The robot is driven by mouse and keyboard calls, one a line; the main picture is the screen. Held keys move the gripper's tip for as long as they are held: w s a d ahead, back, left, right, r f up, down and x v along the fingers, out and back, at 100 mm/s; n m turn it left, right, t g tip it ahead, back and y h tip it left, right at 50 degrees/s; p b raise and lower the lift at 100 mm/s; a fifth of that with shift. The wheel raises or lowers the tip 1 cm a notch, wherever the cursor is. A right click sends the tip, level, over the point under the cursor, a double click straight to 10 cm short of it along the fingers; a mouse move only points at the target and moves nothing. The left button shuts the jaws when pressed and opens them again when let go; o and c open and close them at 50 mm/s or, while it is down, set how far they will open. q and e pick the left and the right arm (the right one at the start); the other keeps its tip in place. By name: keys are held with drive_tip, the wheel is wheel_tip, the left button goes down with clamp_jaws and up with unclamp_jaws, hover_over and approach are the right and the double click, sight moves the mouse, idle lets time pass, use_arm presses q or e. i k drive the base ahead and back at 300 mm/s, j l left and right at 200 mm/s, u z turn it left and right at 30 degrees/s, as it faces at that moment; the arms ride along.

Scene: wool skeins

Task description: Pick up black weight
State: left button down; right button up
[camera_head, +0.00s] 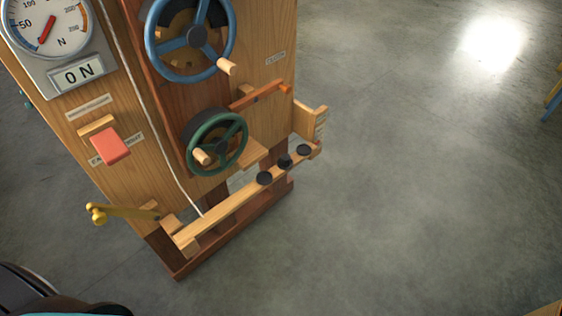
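Several small black discs sit in a row on a narrow light wooden ledge (220,208) low on the front of a wooden machine. One black weight (264,179) is nearest the middle of the ledge. A second black weight (285,162) looks taller or knobbed, and a third black weight (303,150) is near the ledge's right end. I cannot tell which one the task means. Neither of my grippers is in view.
The wooden machine carries a blue handwheel (197,36), a green handwheel (217,143), an orange-tipped lever (262,95), a red block (110,146), a dial (48,22) reading 0 N below, and a yellow crank (122,211). Grey floor (420,190) to the right is clear.

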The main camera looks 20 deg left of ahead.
sight(286, 159)
drive_tip(key=i+l+u, duration=0.1)
drive_tip(key=u, duration=0.85)
drive_tip(key=i+l+u, duration=0.25)
drive_tip(key=l+u, duration=0.25)
drive_tip(key=l, duration=0.2)
drive_tip(key=i+l+u, duration=0.1)
drive_tip(key=l+u, duration=0.15)
drive_tip(key=l, duration=0.15)
drive_tip(key=l+u, duration=0.25)
drive_tip(key=i+l, duration=0.05)
drive_tip(key=l, duration=0.05)
